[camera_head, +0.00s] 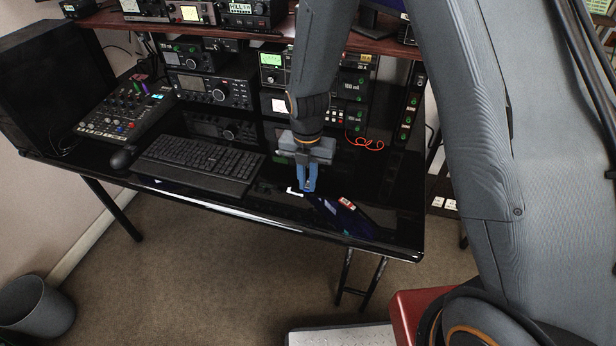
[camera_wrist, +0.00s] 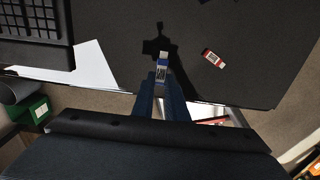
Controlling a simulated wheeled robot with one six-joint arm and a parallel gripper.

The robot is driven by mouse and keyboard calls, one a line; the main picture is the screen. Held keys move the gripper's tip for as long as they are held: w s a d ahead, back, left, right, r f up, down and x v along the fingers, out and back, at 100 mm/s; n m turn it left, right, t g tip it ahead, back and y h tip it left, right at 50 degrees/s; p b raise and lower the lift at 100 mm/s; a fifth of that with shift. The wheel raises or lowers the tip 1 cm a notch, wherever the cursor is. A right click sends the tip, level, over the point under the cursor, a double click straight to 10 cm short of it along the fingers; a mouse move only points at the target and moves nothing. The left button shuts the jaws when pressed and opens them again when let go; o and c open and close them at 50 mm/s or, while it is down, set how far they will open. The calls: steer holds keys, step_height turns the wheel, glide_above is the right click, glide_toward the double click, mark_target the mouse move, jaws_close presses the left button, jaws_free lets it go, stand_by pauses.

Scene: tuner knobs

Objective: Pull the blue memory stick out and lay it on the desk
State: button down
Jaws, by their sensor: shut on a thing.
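My gripper (camera_head: 308,186) is low over the front part of the black desk (camera_head: 384,222), to the right of the keyboard. In the wrist view its blue fingers (camera_wrist: 161,78) are shut on a small memory stick (camera_wrist: 162,70), with a pale metallic end pointing away from the fingers. Its body looks bluish with a pale label and is partly hidden by the fingertips. The gripper's shadow falls on the desk just beyond the stick; I cannot tell whether the stick touches the desk.
A red and white stick (camera_head: 346,203) lies on the desk to the right; it also shows in the wrist view (camera_wrist: 213,58). A keyboard (camera_head: 200,162) and a mixer (camera_head: 126,108) are at left. Radio equipment (camera_head: 212,88) stands behind. The desk around the gripper is mostly clear.

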mark_target(308, 188)
steer(key=shift+f+b, duration=1.85)
steer(key=shift+f, duration=1.15)
steer(key=shift+f+b, duration=0.3)
steer(key=shift+f, duration=0.3)
steer(key=c, duration=1.9)
jaws_free()
steer(key=shift+r, duration=0.2)
steer(key=shift+r+p, duration=1.1)
steer(key=shift+r, duration=0.3)
steer(key=o, duration=0.6)
steer(key=shift+c, duration=0.2)
